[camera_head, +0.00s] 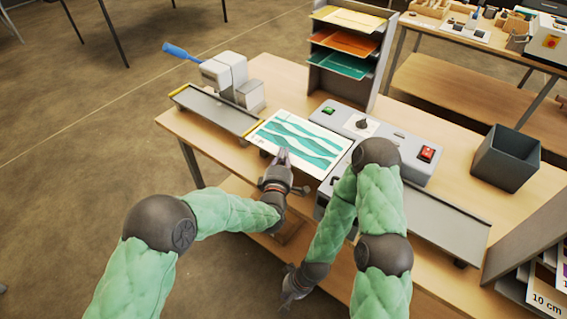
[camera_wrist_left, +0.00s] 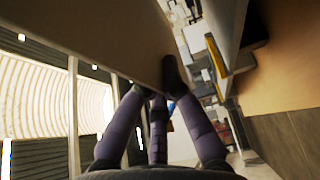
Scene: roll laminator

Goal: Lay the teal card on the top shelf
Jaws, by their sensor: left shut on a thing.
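The teal card (camera_head: 297,145), white with teal waves, is flat above the table between the lever press and the laminator; whether it touches anything beneath is unclear. My left gripper (camera_head: 283,157) is shut on its near edge. The left wrist view shows my left fingers (camera_wrist_left: 168,85) against a broad shaded sheet, probably the card (camera_wrist_left: 110,35). The grey shelf rack (camera_head: 316,77) stands at the back, with a yellow sheet on its top shelf (camera_head: 349,18) and orange and green ones below. My right gripper (camera_head: 290,287) hangs low by the table's front; its fingers are too small to judge.
The laminator (camera_head: 398,150) with green and red switches lies right of the card. A blue-handled press (camera_head: 226,76) with a grey tray is on the left. A dark open bin (camera_head: 505,157) stands at right. A second table (camera_head: 450,90) is behind.

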